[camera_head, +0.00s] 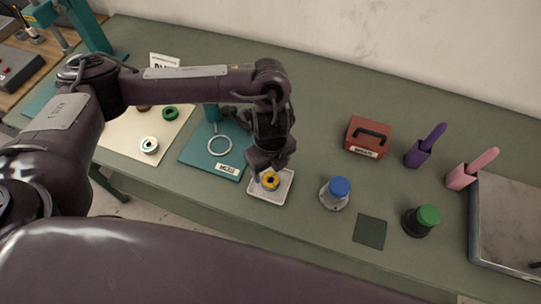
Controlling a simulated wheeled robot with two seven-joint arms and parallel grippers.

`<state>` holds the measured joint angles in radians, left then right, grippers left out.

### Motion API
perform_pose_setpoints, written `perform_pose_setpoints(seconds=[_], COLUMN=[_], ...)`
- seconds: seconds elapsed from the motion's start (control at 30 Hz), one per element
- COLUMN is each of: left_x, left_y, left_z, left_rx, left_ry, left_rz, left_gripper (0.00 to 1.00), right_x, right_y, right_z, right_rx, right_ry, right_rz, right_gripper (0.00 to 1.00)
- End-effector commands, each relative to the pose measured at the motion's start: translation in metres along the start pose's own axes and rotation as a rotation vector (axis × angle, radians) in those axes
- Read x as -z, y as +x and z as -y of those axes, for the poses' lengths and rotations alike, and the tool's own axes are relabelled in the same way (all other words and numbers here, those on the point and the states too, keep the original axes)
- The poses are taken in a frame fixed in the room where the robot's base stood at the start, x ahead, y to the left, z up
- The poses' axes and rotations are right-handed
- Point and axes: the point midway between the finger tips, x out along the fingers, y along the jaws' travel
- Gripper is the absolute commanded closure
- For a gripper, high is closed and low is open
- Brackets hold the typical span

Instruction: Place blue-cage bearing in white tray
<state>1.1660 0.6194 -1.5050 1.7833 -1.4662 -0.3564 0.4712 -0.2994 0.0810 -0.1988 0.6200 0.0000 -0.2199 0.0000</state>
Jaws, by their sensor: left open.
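The white tray (284,188) lies on the green table near its front edge, at the middle of the view. My left gripper (268,166) reaches down from above, just over the ring and the tray's far side. It is open, with its fingers close to the ring; whether they touch it is hidden. My right gripper is not in view.
Left of the tray is a teal mat (199,154) with a pale ring outline. A cream mat (120,140) holds a silver ring (150,145) and a green ring (170,113). Right are a blue-topped fixture (338,190), a green-topped one (425,217) and a red box (367,137).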

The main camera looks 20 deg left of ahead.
Motion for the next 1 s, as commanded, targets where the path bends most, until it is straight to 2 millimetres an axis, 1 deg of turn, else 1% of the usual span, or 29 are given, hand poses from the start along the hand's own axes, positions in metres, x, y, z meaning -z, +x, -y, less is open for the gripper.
perform_pose_setpoints(seconds=[0.03, 0.1, 0.23, 0.4, 0.57, 1.0], left_x=[-0.002, -0.002, -0.001, -0.001, 0.000, 0.000], left_y=[-0.013, -0.026, -0.045, -0.061, -0.066, -0.067], left_z=[0.001, 0.000, 0.000, 0.000, -0.001, -0.001], left_rx=[0.004, 0.002, 0.001, 0.000, -0.002, -0.002], left_ry=[0.002, 0.001, 0.001, 0.000, -0.001, -0.001], left_rz=[0.006, 0.006, 0.005, 0.002, 0.001, 0.000], left_gripper=[0.32, 0.32, 0.32, 0.32, 0.32, 0.32], right_x=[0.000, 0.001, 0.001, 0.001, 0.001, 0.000], right_y=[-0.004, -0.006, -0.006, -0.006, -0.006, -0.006], right_z=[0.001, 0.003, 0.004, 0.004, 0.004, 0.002], right_rx=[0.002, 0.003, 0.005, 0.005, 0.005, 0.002], right_ry=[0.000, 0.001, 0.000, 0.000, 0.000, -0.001], right_rz=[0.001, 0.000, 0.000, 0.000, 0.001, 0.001], right_gripper=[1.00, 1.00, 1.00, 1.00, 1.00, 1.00])
